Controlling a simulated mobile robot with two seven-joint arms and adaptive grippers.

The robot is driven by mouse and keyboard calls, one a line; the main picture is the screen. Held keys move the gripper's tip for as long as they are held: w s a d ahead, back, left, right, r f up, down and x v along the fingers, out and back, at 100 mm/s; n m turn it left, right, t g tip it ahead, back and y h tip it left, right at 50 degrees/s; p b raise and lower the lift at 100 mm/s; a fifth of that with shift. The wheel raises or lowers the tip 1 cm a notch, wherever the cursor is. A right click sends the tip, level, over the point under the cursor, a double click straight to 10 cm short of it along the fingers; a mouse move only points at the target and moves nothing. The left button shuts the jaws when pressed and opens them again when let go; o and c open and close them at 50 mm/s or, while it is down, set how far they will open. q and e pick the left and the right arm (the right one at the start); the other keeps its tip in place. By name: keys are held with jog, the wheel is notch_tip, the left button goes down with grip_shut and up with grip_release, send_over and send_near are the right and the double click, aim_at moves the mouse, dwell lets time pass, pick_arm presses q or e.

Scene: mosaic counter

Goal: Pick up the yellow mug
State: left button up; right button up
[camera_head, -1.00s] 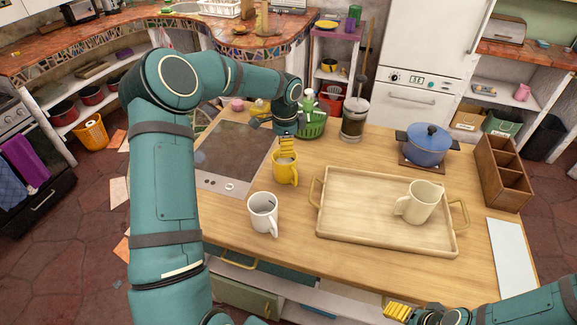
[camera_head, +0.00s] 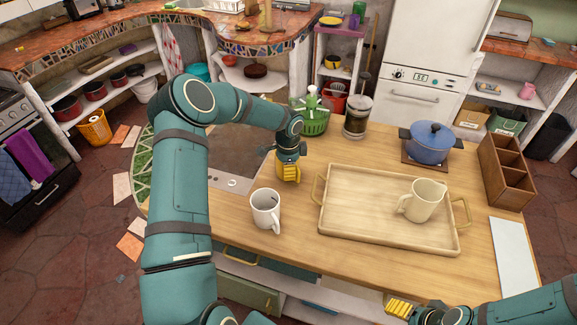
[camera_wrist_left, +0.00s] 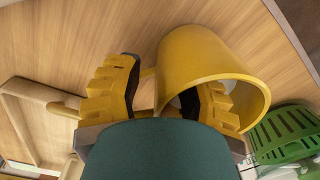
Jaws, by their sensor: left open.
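The yellow mug (camera_head: 281,168) stands on the wooden counter, partly hidden behind my left gripper (camera_head: 290,173). In the left wrist view the mug (camera_wrist_left: 195,55) is large, with its open rim toward the lower right. My left gripper (camera_wrist_left: 165,98) is open there. One finger is outside the mug on the handle side; the other overlaps the mug's opening and appears to be inside it. The handle is mostly hidden between the fingers. Contact cannot be told. My right gripper (camera_head: 400,309) is at the bottom edge, away from the mug, its opening unclear.
A white mug (camera_head: 265,209) stands close in front. A dark cooktop (camera_head: 235,155) is left.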

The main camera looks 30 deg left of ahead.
pick_arm(q)
grip_shut()
jog(key=shift+r, duration=0.15)
